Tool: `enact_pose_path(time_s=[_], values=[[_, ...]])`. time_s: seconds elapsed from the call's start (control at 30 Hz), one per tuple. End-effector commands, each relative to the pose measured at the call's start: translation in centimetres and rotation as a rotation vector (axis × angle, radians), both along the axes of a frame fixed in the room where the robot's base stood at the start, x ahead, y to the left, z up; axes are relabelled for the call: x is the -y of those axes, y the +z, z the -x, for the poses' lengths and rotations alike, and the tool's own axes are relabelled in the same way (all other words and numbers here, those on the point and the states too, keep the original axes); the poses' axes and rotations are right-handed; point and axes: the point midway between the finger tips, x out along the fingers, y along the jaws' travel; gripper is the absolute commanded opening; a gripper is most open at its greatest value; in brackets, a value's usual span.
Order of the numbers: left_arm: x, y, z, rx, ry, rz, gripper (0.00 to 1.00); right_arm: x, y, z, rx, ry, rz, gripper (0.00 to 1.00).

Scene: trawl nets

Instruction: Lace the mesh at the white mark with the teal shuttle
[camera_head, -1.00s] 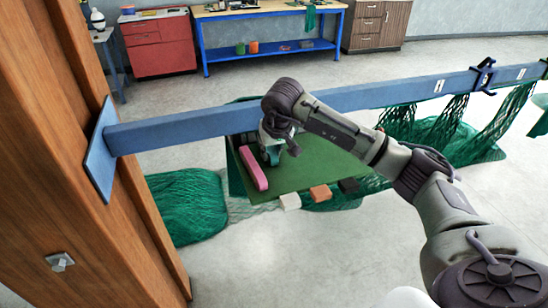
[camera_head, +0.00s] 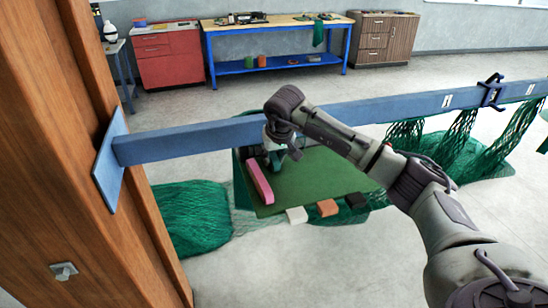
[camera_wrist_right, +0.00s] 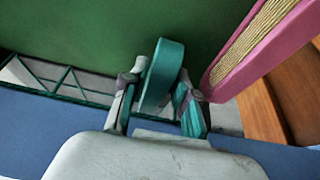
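My right gripper (camera_head: 277,152) is over the left side of the green board, pointing down. In the right wrist view the teal shuttle (camera_wrist_right: 163,72) stands between the fingers of that gripper (camera_wrist_right: 160,90), whose tips lean in against its two sides. A pink shuttle (camera_head: 259,182) wound with pale twine lies just beside it; it also shows in the wrist view (camera_wrist_right: 262,45). White marks show on the blue beam at a nearer spot (camera_head: 447,101) and at the right edge (camera_head: 530,89). Green mesh (camera_head: 455,140) hangs below the beam. My left gripper is not in view.
The blue beam (camera_head: 190,142) runs from the wooden post (camera_head: 95,130) to the right, close to my arm. White (camera_head: 297,215), orange (camera_head: 327,208) and black (camera_head: 355,201) blocks sit along the near edge of the board (camera_head: 320,178). Netting (camera_head: 195,215) lies on the floor.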

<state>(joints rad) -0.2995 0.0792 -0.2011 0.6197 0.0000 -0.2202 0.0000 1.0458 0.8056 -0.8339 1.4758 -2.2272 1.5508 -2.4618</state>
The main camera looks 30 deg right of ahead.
Motion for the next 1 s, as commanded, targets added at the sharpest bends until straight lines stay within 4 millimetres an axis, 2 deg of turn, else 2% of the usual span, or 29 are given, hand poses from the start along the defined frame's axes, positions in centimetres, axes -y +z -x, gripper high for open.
enact_pose_path(time_s=[0.03, 0.1, 0.47, 0.57, 0.8, 1.0], values=[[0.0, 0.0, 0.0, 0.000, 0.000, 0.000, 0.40, 0.0, 0.0, 0.0, 0.000, 0.000, 0.000, 0.42], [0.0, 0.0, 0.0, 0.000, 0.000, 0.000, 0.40, 0.0, 0.0, 0.0, 0.000, 0.000, 0.000, 0.51], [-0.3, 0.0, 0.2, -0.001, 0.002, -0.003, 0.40, 0.0, 0.4, 0.1, 0.001, -0.001, 0.000, 0.51], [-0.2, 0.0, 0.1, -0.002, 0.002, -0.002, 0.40, -0.1, 1.6, 0.5, 0.003, -0.001, -0.001, 0.51], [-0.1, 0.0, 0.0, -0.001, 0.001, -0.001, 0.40, -0.6, 6.3, 2.4, 0.006, 0.001, 0.001, 0.51], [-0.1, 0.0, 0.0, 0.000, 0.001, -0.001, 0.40, -0.9, 9.6, 3.8, 0.003, -0.001, -0.001, 0.51]])
